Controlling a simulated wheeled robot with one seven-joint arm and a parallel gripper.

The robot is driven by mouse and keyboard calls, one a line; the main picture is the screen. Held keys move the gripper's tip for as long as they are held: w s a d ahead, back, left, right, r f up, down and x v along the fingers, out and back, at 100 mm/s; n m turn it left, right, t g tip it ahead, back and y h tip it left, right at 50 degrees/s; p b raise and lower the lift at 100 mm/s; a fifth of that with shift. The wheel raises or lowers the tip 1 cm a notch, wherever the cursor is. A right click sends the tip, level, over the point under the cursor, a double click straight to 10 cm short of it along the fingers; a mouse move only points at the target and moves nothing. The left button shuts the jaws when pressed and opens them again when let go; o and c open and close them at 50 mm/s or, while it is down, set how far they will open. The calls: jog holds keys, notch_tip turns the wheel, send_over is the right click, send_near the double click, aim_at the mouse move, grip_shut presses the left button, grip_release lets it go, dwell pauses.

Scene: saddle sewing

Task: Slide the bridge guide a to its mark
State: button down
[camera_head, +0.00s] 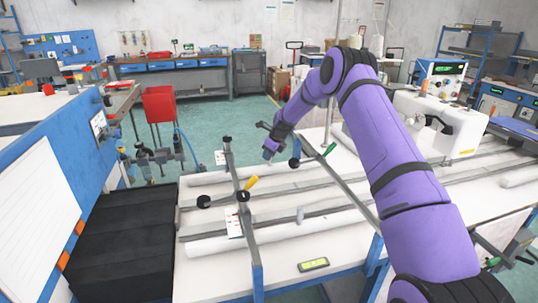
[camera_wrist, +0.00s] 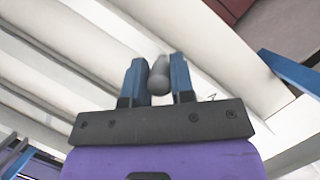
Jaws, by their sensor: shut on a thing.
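My gripper (camera_head: 270,153) is over the white table, between two dark cross bars that span the long rails. In the wrist view its blue fingers (camera_wrist: 158,72) are shut on a rounded grey peg (camera_wrist: 158,78). The left cross bar (camera_head: 243,200) has black knobs, a yellow handle (camera_head: 251,183) and white marked scale plates (camera_head: 234,222). The other cross bar (camera_head: 345,185) has a green handle (camera_head: 329,149) and runs diagonally, partly behind my arm. I cannot tell which bar is bridge guide a, or which part the peg belongs to.
White rollers (camera_head: 225,243) and grey rails run along the table. A small grey post (camera_head: 300,214) stands on the front rail. A yellow-green level (camera_head: 313,265) lies near the front edge. A black bellows block (camera_head: 125,240) is left, and a white sewing machine (camera_head: 435,120) is right.

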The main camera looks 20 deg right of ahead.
jog(key=s, duration=0.5)
jog(key=shift+a, duration=0.3)
jog(key=c, duration=1)
grip_release()
jog(key=shift+o, duration=0.2)
jog(key=shift+r, duration=0.15)
jog(key=v, duration=1)
jog(key=shift+r, duration=0.25)
jog(key=shift+s+r, duration=0.1)
